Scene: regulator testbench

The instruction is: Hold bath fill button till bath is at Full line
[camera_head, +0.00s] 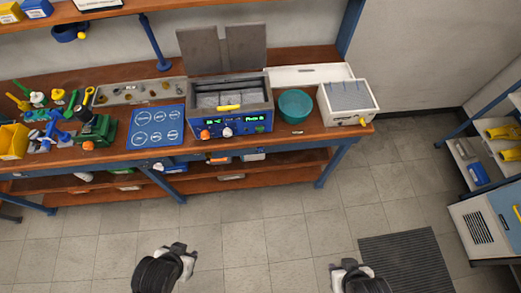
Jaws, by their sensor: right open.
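The bath (197,106) is a grey open-topped box on the workbench, with its grey lid panels (222,48) raised behind it. Its blue front panel (252,126) carries lit displays, an orange knob (205,134) and a pale knob (227,132). A yellow handle lies across its front rim. The fill button, the Full line and the water level are too small to tell. My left gripper (182,252) is low in the picture, over the floor and apart from the bench; its jaws are unclear. My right gripper (343,265) is open and empty, also over the floor.
A teal bowl (296,105) and a white box with a grey top (350,97) stand right of the bath. A blue mat (157,129) with marked circles lies left of it. Clear floor (260,220) separates my grippers from the bench. A shelf rack stands at right.

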